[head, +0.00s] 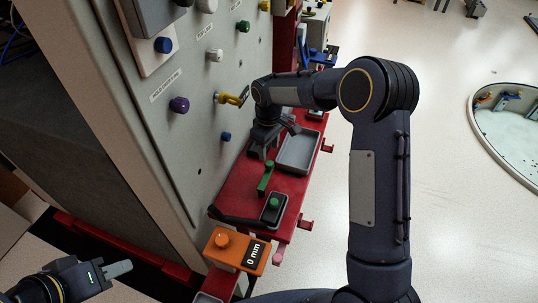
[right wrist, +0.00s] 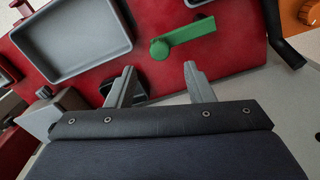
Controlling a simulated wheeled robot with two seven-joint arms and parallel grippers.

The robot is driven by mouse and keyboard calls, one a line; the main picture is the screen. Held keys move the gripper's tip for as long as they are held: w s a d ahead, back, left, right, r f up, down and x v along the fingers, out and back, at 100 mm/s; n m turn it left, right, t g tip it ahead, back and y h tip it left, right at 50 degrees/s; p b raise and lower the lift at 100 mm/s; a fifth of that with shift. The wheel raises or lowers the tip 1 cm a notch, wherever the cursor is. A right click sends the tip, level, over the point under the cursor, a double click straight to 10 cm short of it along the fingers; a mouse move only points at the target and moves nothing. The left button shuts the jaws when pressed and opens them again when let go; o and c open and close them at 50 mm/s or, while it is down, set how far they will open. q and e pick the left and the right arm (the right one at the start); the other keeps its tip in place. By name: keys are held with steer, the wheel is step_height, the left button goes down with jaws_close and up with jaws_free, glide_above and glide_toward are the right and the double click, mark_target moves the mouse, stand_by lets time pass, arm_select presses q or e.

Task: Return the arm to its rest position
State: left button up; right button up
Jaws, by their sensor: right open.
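My right arm reaches from the lower right over the red shelf (head: 238,193) beside the grey panel (head: 205,120). My right gripper (head: 262,153) is low over the shelf, close to the panel. In the right wrist view its two fingers (right wrist: 158,82) are spread apart with nothing between them. A green lever-shaped part (right wrist: 183,39) lies just beyond the fingertips, apart from them; it also shows in the head view (head: 265,178). My left gripper (head: 117,271) is at the lower left, with a pale finger showing; its opening cannot be made out.
A grey tray (head: 282,164) sits on the shelf beside the right gripper. A dark holder with a green knob (head: 273,203) and an orange box reading 0 mm (head: 222,241) are nearer. Coloured knobs, including a yellow one (head: 228,98), stick out of the panel.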

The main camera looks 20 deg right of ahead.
steer(key=shift+r, duration=0.7)
steer(key=s+d+r+m+t+y+p, duration=0.1)
steer(key=s+d+r+m+p, duration=0.15)
steer(key=s+r, duration=0.5)
steer(key=s+d+r+m+t+y+p, duration=0.1)
steer(key=s+d+r+m, duration=0.15)
steer(key=s+r, duration=0.5)
steer(key=s+r+m+t+y+p, duration=0.1)
steer(key=s+r+m+p, duration=0.1)
steer(key=s, duration=0.6)
steer(key=s+a+r+m+t+p, duration=0.1)
steer(key=s+r+m+t+p, duration=0.1)
steer(key=s, duration=0.7)
steer(key=shift+a+r+t+y, duration=0.3)
steer(key=shift+r+y, duration=0.1)
steer(key=shift+r, duration=0.2)
